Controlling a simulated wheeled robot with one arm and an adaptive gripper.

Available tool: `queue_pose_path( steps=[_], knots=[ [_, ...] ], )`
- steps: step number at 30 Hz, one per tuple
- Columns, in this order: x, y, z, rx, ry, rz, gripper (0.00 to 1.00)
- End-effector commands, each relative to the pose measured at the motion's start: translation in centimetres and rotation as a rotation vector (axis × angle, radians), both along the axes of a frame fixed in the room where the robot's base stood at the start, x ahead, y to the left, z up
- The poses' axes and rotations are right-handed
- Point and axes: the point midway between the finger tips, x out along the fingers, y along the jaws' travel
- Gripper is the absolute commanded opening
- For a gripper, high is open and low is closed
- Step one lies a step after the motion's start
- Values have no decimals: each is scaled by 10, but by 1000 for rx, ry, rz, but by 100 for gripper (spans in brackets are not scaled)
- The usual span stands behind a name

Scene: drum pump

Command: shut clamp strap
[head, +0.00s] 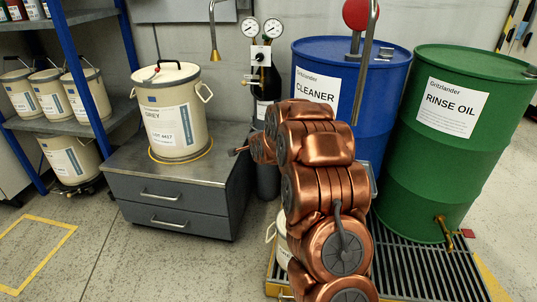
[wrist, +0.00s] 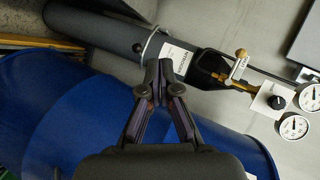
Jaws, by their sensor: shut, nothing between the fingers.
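A dark gas cylinder (wrist: 105,32) runs across the top of the wrist view, with a white label on it. A thin pale band (wrist: 149,42), which looks like the clamp strap, curves around it beside the label. Whether its ends are joined is not clear. My gripper (wrist: 159,76) is shut and empty. Its fingertips appear just below the band in the picture; I cannot tell whether they touch it. In the head view the cylinder (head: 268,178) stands upright behind my copper arm. The strap cannot be made out there, and my fingers are not clearly visible.
A blue drum (head: 392,85) and a green drum (head: 465,180) stand right of the cylinder on a grating (head: 410,262). Two gauges (head: 261,29) sit above the cylinder. A grey cabinet (head: 175,205) with a cream pail (head: 170,115) stands left. Floor at the lower left is clear.

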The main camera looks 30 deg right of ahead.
Motion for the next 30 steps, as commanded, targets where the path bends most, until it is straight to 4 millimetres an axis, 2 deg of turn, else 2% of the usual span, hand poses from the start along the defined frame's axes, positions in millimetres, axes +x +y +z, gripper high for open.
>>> queue_pose_path(
  steps=[1, 3, 9, 12, 15, 19, 30],
  knots=[
    [8, -15, -32, 29, -46, -29, 0],
    [18, -32, -54, 70, -120, -62, 0],
    [36, -78, -106, 179, -340, -130, 0],
    [39, -94, -123, 222, -424, -148, 0],
    [40, -105, -135, 251, -481, -155, 0],
    [40, -113, -139, 271, -527, -158, 0],
    [39, -114, -140, 278, -539, -159, 0]
  ],
)
